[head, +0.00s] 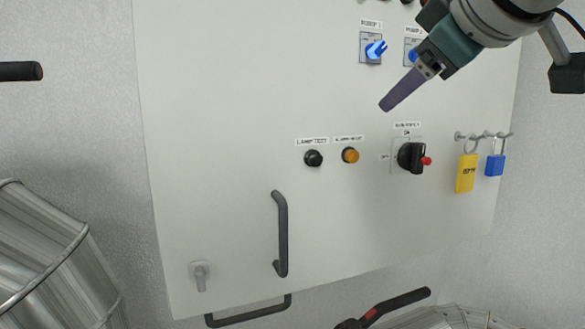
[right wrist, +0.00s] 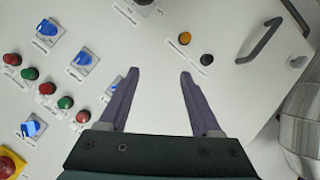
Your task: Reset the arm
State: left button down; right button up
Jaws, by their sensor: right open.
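My right gripper (head: 386,106) comes in from the upper right in the head view, in front of the white control panel (head: 220,100). Its purple fingers point down and left, below the blue pump knob (head: 375,49) and above the lamp and alarm buttons. In the right wrist view the two fingers of the right gripper (right wrist: 159,72) stand wide apart with nothing between them. The panel face lies beyond the fingertips. My left gripper shows in neither view.
On the panel are a black button (head: 313,158), an orange button (head: 350,155), a black rotary switch (head: 410,158) and a dark handle (head: 281,235). A yellow tag (head: 466,173) and a blue padlock (head: 495,165) hang at right. A metal-clad vessel (head: 50,260) stands at lower left.

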jog(key=s+f+m+g+p, duration=0.3)
jog(key=s+f+m+g, duration=0.15)
jog(key=s+f, duration=1.15)
jog(key=s+d+f+m+g+p, duration=0.1)
jog(key=s+f, duration=0.3)
jog(key=s, duration=0.5)
jog(key=s+d+f+m+g+h+p, duration=0.1)
jog(key=s+d+f+g, duration=0.1)
jog(key=s, duration=0.6)
jog(key=shift+s+d+f+m+g+p, duration=0.3)
jog(key=shift+s+f+m+g, duration=0.1)
jog(key=shift+f+g, duration=0.55)
